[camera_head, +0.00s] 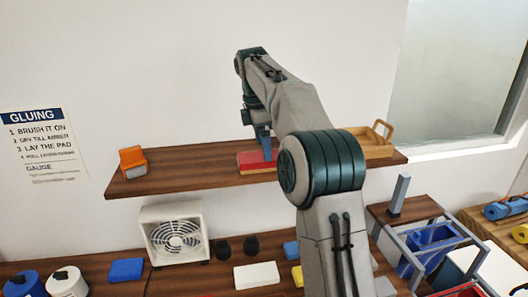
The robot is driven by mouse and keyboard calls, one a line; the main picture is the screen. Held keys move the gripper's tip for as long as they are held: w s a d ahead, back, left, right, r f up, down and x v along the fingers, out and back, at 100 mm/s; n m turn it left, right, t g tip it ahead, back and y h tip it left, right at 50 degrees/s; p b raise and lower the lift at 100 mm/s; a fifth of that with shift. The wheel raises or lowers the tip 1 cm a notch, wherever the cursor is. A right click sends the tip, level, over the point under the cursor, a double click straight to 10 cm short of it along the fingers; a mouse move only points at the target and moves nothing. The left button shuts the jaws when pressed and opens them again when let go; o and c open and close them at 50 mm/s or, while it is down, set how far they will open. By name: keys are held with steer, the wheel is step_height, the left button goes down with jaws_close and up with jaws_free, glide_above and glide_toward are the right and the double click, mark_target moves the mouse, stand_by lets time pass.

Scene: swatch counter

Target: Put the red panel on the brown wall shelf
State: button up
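The red panel (252,162) lies flat at the brown wall shelf (205,181), near the middle of its length. Whether it rests fully on the board or hangs just above it is hard to tell. My gripper (265,153) points down over the panel, its blue-grey end at or touching the panel's top. The fingers are too small and overlapped to show whether they grip it. My arm hides the shelf to the right of the panel.
An orange box (133,162) stands at the shelf's left end, and a wooden tray with a handle (375,146) at its right. Between the orange box and the panel the shelf is clear. Below are a white fan (175,236) and a cluttered counter (214,279).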

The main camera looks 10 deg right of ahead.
mark_target(261, 157)
steer(key=shift+a+r, duration=0.15)
steer(key=shift+r, duration=0.85)
steer(key=shift+a+r, duration=0.1)
steer(key=shift+r, duration=0.85)
steer(key=shift+s+r, duration=0.15)
steer(key=shift+r, duration=0.05)
steer(key=s+f+m+t, duration=0.25)
steer(key=s+m, duration=0.35)
steer(key=s, duration=0.6)
steer(key=s+f+m+t, duration=0.1)
steer(key=s+f+m, duration=0.2)
steer(key=s+m, duration=0.65)
steer(key=s+d+f+m+t+y, duration=0.1)
steer(key=s+f+m, duration=0.1)
steer(key=s+f, duration=0.7)
steer(key=s, duration=0.3)
steer(key=shift+s, duration=0.2)
